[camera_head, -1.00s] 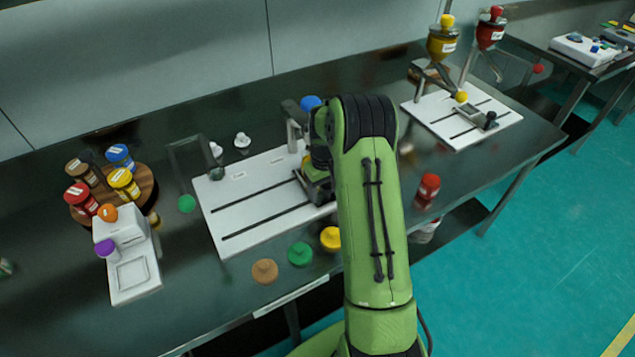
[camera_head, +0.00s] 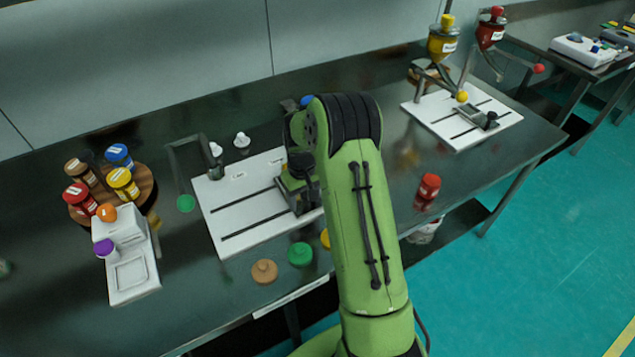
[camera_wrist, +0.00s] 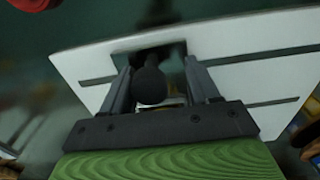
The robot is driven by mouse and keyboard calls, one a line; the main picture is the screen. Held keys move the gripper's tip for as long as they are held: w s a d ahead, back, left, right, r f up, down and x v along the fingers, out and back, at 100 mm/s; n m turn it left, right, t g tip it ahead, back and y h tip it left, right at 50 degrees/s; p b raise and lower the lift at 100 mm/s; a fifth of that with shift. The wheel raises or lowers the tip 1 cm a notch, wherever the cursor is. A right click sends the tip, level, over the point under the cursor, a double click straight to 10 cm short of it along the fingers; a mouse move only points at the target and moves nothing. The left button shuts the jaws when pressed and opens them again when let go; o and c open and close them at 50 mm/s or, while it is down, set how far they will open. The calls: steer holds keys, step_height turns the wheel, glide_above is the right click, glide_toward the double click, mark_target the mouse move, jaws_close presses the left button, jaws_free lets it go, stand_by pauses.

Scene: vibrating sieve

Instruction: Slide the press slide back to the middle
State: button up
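The press has a white base plate (camera_head: 238,225) with two dark slots on the table. It also shows in the wrist view (camera_wrist: 250,40). The press slide (camera_head: 298,190), a dark and green carriage, sits on the right part of the plate in the head view, partly hidden by my arm. In the wrist view a dark round knob (camera_wrist: 150,86) on a stem stands between the two fingers of my gripper (camera_wrist: 155,75). The fingers are apart, one on each side of the knob, with visible gaps. In the head view my arm hides the gripper.
A bent grey frame (camera_head: 185,150) with a green knob stands left of the plate. Brown (camera_head: 264,271) and green (camera_head: 300,254) round lids lie in front. A red-capped jar (camera_head: 428,187) stands right. A wooden jar carousel (camera_head: 142,185) and white device (camera_head: 135,275) are at left.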

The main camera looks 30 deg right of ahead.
steer(key=shift+w+a, duration=0.15)
steer(key=shift+a, duration=2.7)
steer(key=o, duration=0.8)
steer(key=shift+c, duration=0.2)
step_height(320, 180, up, 9)
steer(key=p, duration=0.6)
